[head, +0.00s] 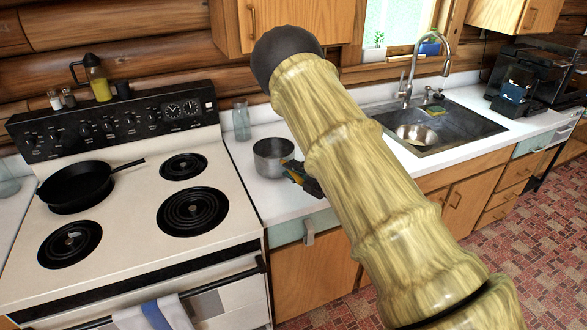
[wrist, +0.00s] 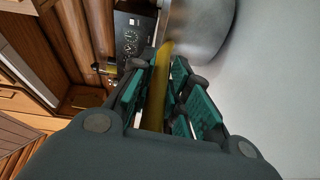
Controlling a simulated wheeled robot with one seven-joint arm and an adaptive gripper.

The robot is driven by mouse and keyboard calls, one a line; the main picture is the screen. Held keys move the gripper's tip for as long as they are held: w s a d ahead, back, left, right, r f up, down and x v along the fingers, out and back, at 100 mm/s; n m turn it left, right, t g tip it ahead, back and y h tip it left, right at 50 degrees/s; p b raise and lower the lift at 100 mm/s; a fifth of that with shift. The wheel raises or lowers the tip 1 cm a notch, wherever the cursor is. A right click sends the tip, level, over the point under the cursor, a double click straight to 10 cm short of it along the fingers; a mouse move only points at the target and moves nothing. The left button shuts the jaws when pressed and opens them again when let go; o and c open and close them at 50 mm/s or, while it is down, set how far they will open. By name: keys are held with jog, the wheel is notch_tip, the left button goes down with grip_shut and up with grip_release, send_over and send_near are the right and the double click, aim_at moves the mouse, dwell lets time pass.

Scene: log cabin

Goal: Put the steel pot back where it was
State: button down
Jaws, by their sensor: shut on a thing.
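The steel pot (head: 267,158) is at the counter between the stove and the sink, to the right of the stove. It looks upright; I cannot tell for sure whether its base touches the counter. In the wrist view the pot's side (wrist: 203,22) shows at the top, with a yellowish handle (wrist: 158,88) running from it between my fingers. My gripper (head: 297,174) is at the right side of the pot, shut on this handle; its fingers (wrist: 168,90) also show in the wrist view. My arm hides part of the counter.
A glass jar (head: 241,120) stands behind the pot on the white counter (head: 268,200). The stove (head: 130,210) holds a black frying pan (head: 76,186) on its back left burner. The sink (head: 430,130) lies to the right, beyond my arm. Cabinets hang above.

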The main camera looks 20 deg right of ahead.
jog(key=shift+a+f, duration=0.1)
jog(key=shift+f, duration=0.05)
jog(key=shift+f, duration=0.2)
jog(key=c, duration=1.3)
grip_release()
jog(key=shift+c, duration=0.2)
jog(key=shift+r, duration=0.15)
